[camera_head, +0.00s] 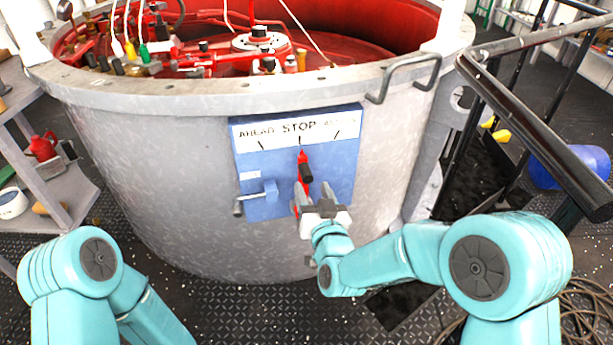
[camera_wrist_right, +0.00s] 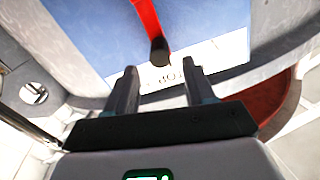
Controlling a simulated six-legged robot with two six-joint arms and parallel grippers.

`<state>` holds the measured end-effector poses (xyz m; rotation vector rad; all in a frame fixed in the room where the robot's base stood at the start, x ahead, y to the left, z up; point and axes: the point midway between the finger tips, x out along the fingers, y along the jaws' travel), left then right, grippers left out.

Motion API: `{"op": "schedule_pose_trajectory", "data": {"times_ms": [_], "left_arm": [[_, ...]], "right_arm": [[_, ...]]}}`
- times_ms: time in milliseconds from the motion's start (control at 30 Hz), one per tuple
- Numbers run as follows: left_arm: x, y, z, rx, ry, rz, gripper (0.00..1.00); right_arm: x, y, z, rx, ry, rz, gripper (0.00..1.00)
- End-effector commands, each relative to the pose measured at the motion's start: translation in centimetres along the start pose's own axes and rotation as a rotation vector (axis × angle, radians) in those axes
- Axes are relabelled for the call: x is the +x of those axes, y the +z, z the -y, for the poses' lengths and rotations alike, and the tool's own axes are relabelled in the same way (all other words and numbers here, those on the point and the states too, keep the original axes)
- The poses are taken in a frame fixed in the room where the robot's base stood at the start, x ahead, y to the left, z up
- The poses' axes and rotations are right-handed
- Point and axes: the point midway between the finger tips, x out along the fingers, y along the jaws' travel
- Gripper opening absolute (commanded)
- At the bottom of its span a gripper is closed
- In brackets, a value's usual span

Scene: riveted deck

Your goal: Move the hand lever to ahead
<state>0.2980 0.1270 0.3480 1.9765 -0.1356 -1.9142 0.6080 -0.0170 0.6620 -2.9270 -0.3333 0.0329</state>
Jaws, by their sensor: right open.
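The hand lever (camera_head: 305,172) is red with a black grip and stands near upright on a blue panel (camera_head: 255,170), under the word STOP. A white label strip (camera_head: 285,126) along the panel's top reads AHEAD at the left and STOP in the middle; its right word is hard to read. My right gripper (camera_head: 313,198) is open, just below and in front of the grip. In the right wrist view the lever's black end (camera_wrist_right: 160,52) shows between and beyond the open fingers (camera_wrist_right: 160,72), not clasped. My left arm shows at the lower left, but its gripper is out of view.
The panel is on a large grey drum (camera_head: 170,150) with red fittings inside. A metal handle (camera_head: 403,75) and a black railing (camera_head: 530,125) are to the right. A shelf (camera_head: 65,185) stands left.

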Motion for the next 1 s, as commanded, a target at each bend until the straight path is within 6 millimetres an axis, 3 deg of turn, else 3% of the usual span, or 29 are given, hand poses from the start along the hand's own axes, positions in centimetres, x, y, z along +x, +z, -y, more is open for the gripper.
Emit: {"op": "schedule_pose_trajectory", "data": {"times_ms": [100,300,700,733,900,1000], "left_arm": [[0.5,-0.1,0.3,-0.003,0.000,-0.003,0.43],[0.8,-0.2,0.4,-0.006,-0.001,-0.005,0.43],[0.8,-0.2,0.5,-0.007,-0.001,-0.006,0.43],[0.8,-0.2,0.5,-0.007,-0.001,-0.006,0.43],[0.8,-0.2,0.5,-0.007,-0.001,-0.006,0.43],[0.9,-0.2,0.5,-0.006,-0.001,-0.006,0.43]], "right_arm": [[2.7,0.2,0.0,-0.001,0.000,-0.003,0.54],[5.6,0.1,0.0,0.000,0.000,-0.001,0.54],[6.6,0.0,0.0,0.000,0.000,0.001,0.54],[6.6,0.0,0.0,0.000,0.000,0.001,0.50],[6.6,0.0,0.0,0.000,0.000,0.000,0.00],[6.6,0.0,0.0,-0.001,0.000,0.000,0.00]]}}
